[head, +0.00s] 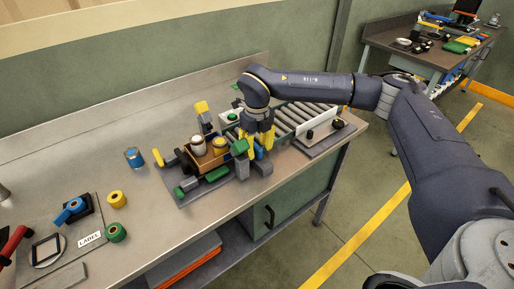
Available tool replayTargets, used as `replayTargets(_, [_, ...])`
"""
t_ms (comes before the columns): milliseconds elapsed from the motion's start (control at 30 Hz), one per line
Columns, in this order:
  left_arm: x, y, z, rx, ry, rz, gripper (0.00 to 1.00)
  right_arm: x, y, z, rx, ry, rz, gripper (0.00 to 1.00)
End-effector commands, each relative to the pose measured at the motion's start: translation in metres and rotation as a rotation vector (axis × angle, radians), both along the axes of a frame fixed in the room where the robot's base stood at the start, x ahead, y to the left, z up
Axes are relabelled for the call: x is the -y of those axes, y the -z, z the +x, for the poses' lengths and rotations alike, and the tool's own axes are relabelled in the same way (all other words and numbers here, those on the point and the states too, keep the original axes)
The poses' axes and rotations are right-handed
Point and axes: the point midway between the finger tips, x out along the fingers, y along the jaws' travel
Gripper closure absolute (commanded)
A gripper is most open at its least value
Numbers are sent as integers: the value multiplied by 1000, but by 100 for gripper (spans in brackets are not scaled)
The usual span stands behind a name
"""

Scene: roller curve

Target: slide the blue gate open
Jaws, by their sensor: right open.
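My right gripper (259,145) reaches down from above at the roller conveyor's left end, with its yellow fingers apart. A small blue part (259,153), which looks like the blue gate, shows at the fingertips. I cannot tell whether the fingers touch it. The gripper and the grey blocks around it hide much of the gate and its track. My left gripper is not in view.
Left of the gripper, a brown tray (211,160) holds a light can (198,146) and a yellow can (219,146). The roller conveyor (300,117) runs behind to the right. Bare bench lies between.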

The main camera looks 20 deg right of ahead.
Motion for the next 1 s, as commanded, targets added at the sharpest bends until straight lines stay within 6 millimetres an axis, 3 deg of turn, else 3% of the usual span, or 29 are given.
replayTargets(267, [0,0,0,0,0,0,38,0,1,0,0,0,0,56])
replayTargets(633, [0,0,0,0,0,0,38,0,0,0,0,-1,0,99])
replayTargets(1000, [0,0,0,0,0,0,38,-1,1,0,0,-3,0,100])
